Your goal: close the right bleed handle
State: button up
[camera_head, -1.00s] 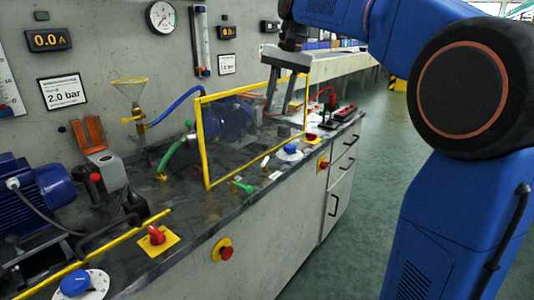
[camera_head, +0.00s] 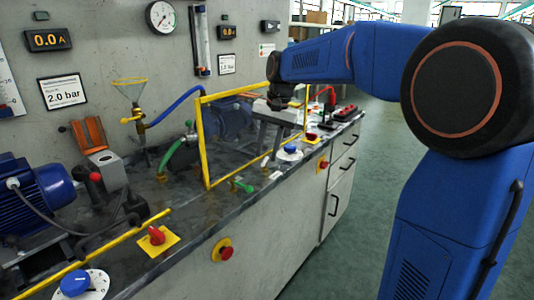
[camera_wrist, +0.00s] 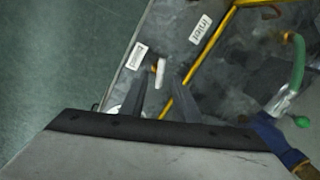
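A small white handle (camera_head: 265,161) stands near the bench's front edge, right of a green handle (camera_head: 243,186); I take the white one for the right bleed handle. In the wrist view the white handle (camera_wrist: 160,72) appears between my finger tips, with a brass-coloured piece at its side and a white label (camera_wrist: 137,55) beside it. My gripper (camera_head: 272,150) points down over it, fingers apart; the gripper also shows in the wrist view (camera_wrist: 158,82). I cannot tell whether either finger touches the handle.
A yellow-edged clear guard (camera_head: 204,145) stands close to my gripper. The floor in front is clear.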

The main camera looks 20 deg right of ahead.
jog(key=shift+a+f, duration=0.1)
jog(key=shift+f, duration=0.45)
grip_shut()
jog(key=shift+s+m+t+h, duration=0.1)
jog(key=shift+m+t+h, duration=0.2)
jog(key=shift+m, duration=2)
grip_release()
